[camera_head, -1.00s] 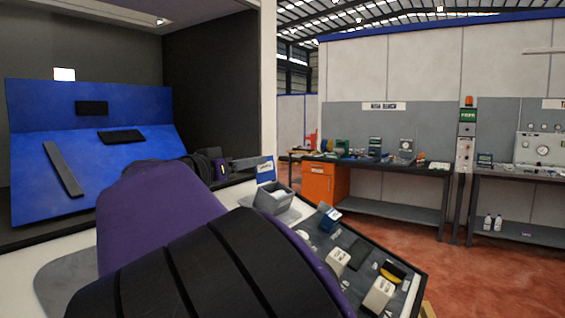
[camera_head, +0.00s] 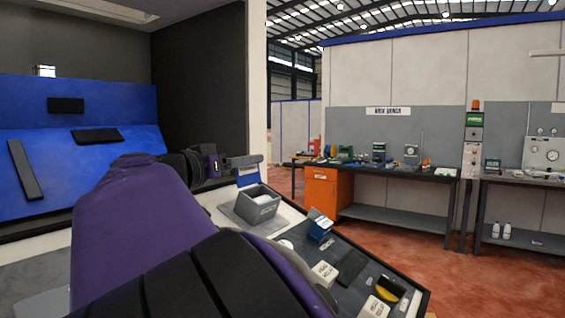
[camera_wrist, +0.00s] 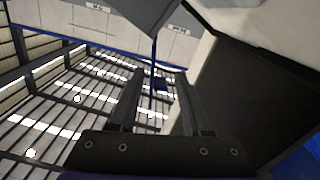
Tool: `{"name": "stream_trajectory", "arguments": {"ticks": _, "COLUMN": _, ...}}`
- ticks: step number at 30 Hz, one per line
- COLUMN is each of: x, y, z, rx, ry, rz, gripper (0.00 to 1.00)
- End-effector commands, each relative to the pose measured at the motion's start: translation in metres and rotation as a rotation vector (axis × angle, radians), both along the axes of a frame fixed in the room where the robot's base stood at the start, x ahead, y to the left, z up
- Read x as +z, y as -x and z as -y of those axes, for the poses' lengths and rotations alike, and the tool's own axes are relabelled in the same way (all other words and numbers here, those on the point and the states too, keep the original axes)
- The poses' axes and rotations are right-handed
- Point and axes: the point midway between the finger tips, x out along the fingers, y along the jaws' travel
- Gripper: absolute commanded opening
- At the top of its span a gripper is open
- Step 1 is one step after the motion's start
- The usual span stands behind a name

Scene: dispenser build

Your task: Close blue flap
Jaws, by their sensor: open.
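A small blue upright flap with a pale label (camera_head: 248,179) shows in the head view, just behind a grey open bin (camera_head: 258,208). A second small blue tilted piece (camera_head: 319,222) stands on the dark tray; I cannot tell which of the two is the task's flap. My gripper (camera_head: 256,160) points right, just above the labelled flap in the picture; contact cannot be told. In the wrist view my gripper (camera_wrist: 155,75) has its two fingers apart with nothing held. A small dark blue patch (camera_wrist: 160,84) shows between them, unclear what.
A large blue sloped panel (camera_head: 100,150) with black strips stands at left in a dark recess. White blocks (camera_head: 325,273) and a yellow-and-black piece (camera_head: 388,290) lie on the dark tray. A workbench with an orange cabinet (camera_head: 321,196) stands behind; red floor lies open between.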

Motion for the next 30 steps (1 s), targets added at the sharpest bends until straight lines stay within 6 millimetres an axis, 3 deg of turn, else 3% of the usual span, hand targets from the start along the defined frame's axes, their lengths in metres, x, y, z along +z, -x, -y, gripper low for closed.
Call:
{"name": "stream_trajectory", "arguments": {"ticks": 6, "x": 0.0002, "y": 0.0001, "z": -0.0001, "rx": 0.000, "ry": 0.000, "rz": 0.000, "gripper": 0.48}}
{"name": "stream_trajectory", "arguments": {"ticks": 15, "x": 0.0002, "y": 0.0001, "z": -0.0001, "rx": 0.000, "ry": 0.000, "rz": 0.000, "gripper": 0.00}}
{"name": "stream_trajectory", "arguments": {"ticks": 30, "x": 0.0006, "y": 0.0001, "z": 0.0003, "rx": 0.000, "ry": -0.002, "rz": 0.002, "gripper": 0.00}}
